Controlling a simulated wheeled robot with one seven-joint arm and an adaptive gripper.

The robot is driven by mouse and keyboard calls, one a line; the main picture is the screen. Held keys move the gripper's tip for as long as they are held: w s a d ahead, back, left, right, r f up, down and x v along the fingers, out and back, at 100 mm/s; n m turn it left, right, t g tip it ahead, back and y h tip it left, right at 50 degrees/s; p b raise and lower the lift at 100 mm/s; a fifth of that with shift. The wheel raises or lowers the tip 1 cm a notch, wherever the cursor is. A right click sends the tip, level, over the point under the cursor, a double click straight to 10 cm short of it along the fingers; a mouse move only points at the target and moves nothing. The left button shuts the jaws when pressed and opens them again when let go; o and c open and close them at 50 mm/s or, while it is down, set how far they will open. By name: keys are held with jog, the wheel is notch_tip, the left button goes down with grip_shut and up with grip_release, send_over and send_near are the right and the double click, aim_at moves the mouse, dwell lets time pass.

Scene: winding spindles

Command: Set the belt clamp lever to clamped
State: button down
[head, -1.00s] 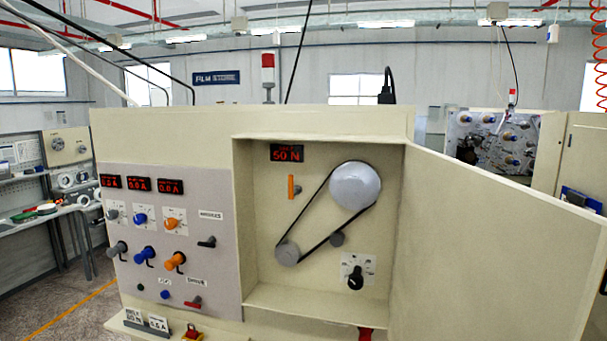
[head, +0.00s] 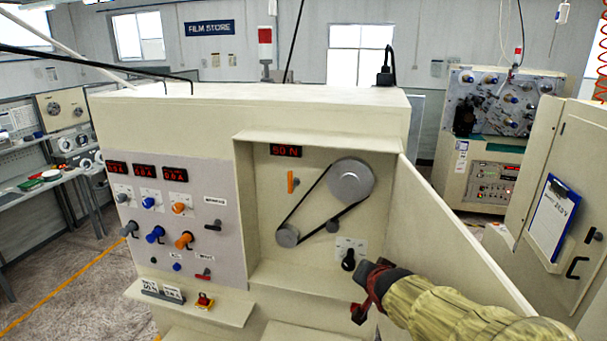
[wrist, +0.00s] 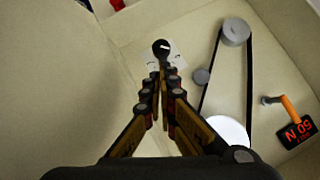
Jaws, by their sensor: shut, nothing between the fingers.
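An orange lever (head: 291,181) stands upright on the back wall of the open belt compartment, below the red display. It also shows in the wrist view (wrist: 288,108), at the right. I see no label that names it as the belt clamp lever. My gripper (head: 370,268) is at the compartment's lower right, close to a black knob (head: 348,261) on a white scale plate. In the wrist view my gripper's fingers (wrist: 164,72) are together and empty, pointing at the black knob (wrist: 162,47). I cannot tell whether they touch it. The orange lever is well apart from my gripper.
A dark belt (head: 308,208) runs around a large pulley (head: 350,180) and smaller ones, between the orange lever and my gripper. The open door (head: 450,240) stands on the right beside my arm.

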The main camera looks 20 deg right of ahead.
jog(key=w+a+r+m+t+y, duration=0.2)
jog(key=w+a+r+m+t, duration=0.1)
jog(key=r, duration=0.5)
jog(key=w+a+r+m+t+y, duration=0.2)
jog(key=w+a+r+m+t, duration=0.1)
jog(key=r, duration=0.5)
jog(key=shift+w+m+t, duration=0.8)
jog(key=shift+w+m, duration=0.2)
jog(key=shift+w, duration=0.5)
jog(key=p, duration=0.3)
send_near(290, 183)
jog(key=w+d, duration=0.4)
jog(key=d, duration=0.2)
jog(key=w+a, duration=0.3)
jog(key=shift+w+a+r, duration=0.1)
jog(key=shift+a+r, duration=0.1)
jog(key=shift+a, duration=0.05)
jog(key=shift+r, duration=0.1)
jog(key=shift+a+r+n+p, duration=0.1)
jog(key=shift+n+p, duration=0.2)
jog(key=shift+p, duration=0.1)
